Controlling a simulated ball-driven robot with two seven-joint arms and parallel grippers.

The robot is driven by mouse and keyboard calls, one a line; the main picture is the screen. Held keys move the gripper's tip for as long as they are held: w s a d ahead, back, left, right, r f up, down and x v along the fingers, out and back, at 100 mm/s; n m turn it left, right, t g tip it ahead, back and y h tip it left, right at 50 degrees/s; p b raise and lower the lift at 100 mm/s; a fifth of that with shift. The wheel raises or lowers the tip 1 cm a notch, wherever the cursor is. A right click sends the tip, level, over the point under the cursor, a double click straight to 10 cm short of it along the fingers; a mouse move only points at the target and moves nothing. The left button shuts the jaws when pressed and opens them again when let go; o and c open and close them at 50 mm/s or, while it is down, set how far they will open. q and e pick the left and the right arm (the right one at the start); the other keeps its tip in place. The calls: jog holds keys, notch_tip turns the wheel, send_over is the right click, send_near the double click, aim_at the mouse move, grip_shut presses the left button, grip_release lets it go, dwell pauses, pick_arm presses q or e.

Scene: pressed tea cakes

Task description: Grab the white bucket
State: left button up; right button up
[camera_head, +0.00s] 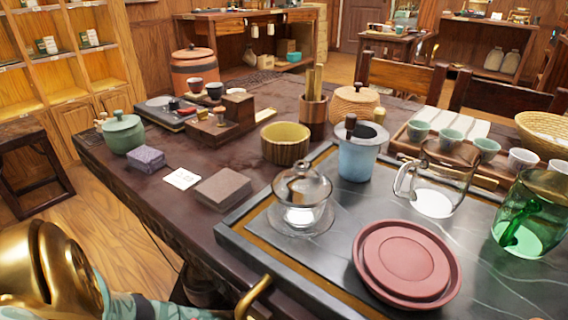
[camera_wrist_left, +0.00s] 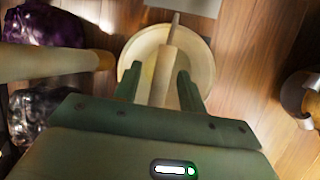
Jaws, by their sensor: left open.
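In the left wrist view, a cream-white round vessel (camera_wrist_left: 205,60), which looks like the white bucket, stands on the wooden floor. A pale rod (camera_wrist_left: 165,75) rises across it toward the camera; I cannot tell whether it is part of the vessel. My left gripper (camera_wrist_left: 156,78) is open above the vessel, its two green fingers on either side of the rod. Whether they touch anything is unclear. In the head view, my left arm shows at the bottom left, its gripper not clearly seen, and no white bucket is clearly visible. My right gripper is not in view.
A dark table (camera_head: 240,185) carries a tea tray (camera_head: 275,250), a green lidded jar (camera_head: 122,132), boxes and glass pots. In the wrist view, dark glossy lumps (camera_wrist_left: 45,110) and a pale bar (camera_wrist_left: 50,65) lie left; a metallic round thing (camera_wrist_left: 305,95) is right.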

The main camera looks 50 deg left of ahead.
pick_arm(q)
jog(key=shift+f, duration=0.1)
jog(key=shift+c, duration=0.2)
grip_shut()
jog(key=shift+s, duration=0.1)
dwell(1.2)
